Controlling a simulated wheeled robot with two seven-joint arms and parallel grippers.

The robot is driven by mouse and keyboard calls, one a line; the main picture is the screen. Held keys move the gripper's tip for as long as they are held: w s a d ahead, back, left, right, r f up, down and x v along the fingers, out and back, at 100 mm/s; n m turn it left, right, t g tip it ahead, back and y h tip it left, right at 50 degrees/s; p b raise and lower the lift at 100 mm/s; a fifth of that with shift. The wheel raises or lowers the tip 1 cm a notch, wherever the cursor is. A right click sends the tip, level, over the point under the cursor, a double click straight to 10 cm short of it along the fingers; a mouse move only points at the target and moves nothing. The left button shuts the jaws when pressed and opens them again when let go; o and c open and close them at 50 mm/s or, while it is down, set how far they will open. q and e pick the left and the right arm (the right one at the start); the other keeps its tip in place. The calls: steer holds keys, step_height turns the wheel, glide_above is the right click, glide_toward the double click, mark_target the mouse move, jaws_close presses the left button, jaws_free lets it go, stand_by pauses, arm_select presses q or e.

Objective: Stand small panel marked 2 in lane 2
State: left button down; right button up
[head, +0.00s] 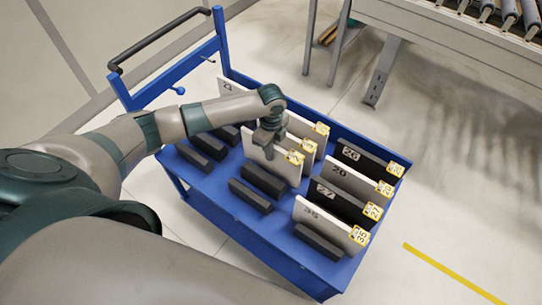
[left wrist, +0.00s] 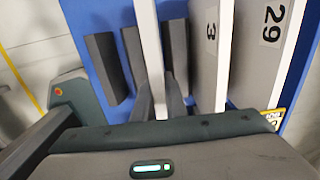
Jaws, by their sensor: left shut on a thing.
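My left gripper (head: 268,140) is shut on a white panel (head: 281,168) over the middle of the blue cart (head: 229,210). The panel stands upright among the dark lane blocks, with a yellow-edged tag at its right end; its number is hidden or too small to read. In the left wrist view the same panel (left wrist: 150,50) shows edge-on between the fingers (left wrist: 160,97), with dark blocks (left wrist: 105,68) on both sides. I cannot tell whether its lower edge touches the cart, nor which lane is lane 2. My right gripper is not in view.
White panels marked 3 (left wrist: 210,45) and 29 (left wrist: 268,45) stand close beside the held one. Panels marked 26 (head: 365,160), 20 (head: 352,178), 27 (head: 340,200) and 35 (head: 325,218) stand at the right. Empty dark blocks (head: 250,195) lie at the front left.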

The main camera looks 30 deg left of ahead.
arm_select(q)
step_height(320, 180, down, 3)
steer(key=shift+f, duration=0.3)
steer(key=c, duration=1.8)
jaws_free()
